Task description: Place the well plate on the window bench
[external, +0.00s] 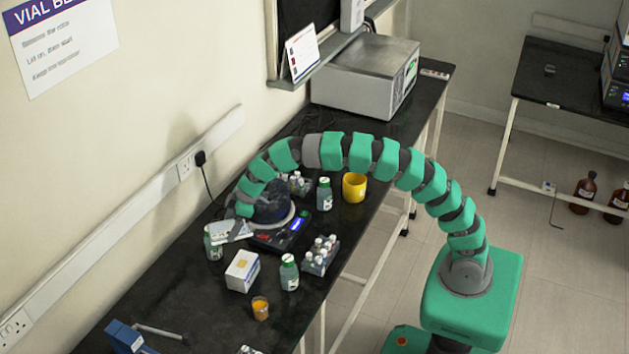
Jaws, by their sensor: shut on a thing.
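My gripper (241,218) is at the end of the curved green arm, low over the long black bench (190,290) along the left wall. It is shut on the well plate (228,233), a pale flat piece that looks tilted. The plate is partly hidden by the gripper, and I cannot tell whether it touches the bench. A second black bench (570,88) stands at the upper right. I cannot tell which of the two is the window bench.
A green-labelled bottle (212,243) is close beside the plate. A balance-like device (282,236), a white box (243,270), another bottle (289,272), a vial rack (320,256) and a yellow mug (354,187) crowd nearby. The second bench has bare top at its left.

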